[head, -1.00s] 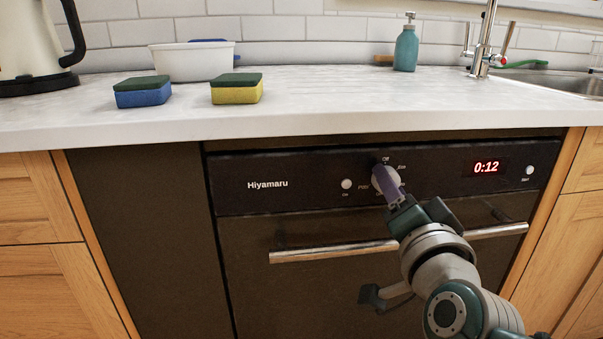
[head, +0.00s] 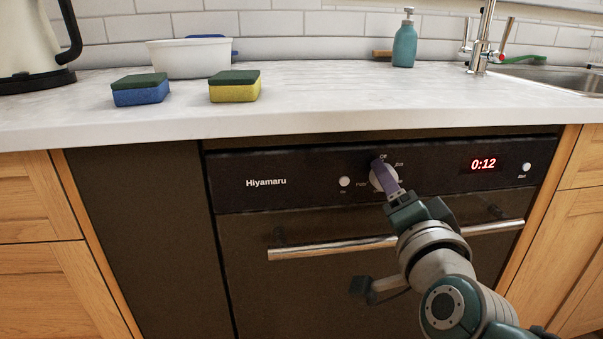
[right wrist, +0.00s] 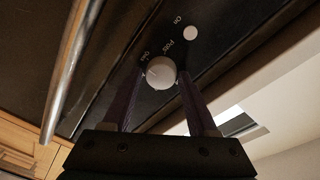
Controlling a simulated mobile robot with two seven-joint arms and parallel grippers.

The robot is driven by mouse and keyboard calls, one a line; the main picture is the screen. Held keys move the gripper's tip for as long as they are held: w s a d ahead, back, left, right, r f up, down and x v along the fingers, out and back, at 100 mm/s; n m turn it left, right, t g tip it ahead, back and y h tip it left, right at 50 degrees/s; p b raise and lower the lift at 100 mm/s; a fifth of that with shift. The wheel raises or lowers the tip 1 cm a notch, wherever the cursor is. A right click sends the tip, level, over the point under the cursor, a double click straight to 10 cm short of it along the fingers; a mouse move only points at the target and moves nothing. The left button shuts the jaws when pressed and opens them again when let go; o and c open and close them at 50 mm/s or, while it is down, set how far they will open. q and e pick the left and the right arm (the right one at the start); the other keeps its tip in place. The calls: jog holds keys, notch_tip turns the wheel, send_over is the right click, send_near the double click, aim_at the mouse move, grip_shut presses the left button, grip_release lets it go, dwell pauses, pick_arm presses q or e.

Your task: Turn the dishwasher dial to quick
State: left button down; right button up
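The dishwasher dial (head: 377,184) is a round white knob on the black control panel, partly hidden by my right gripper in the head view. The dial also shows in the right wrist view (right wrist: 161,73), with small labels beside it. A faint mark shows on its face, but I cannot tell which setting it points to. My right gripper (head: 386,176) reaches the dial from below. In the right wrist view, its two purple fingers (right wrist: 161,80) stand apart on either side of the dial, with gaps visible. My left gripper is not in view.
The dishwasher's metal handle bar (head: 330,248) runs below the panel, behind my right arm. A white On button (head: 344,182) is left of the dial. A red display (head: 483,164) reads 0:12. Sponges, a white tub and a soap bottle stand on the counter (head: 310,100) above.

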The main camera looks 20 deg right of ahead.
jog(key=shift+o, duration=1.2)
jog(key=shift+s+a, duration=0.15)
jog(key=shift+s, duration=0.2)
jog(key=p+v, duration=0.2)
jog(key=v, duration=0.7)
jog(key=shift+r, duration=0.1)
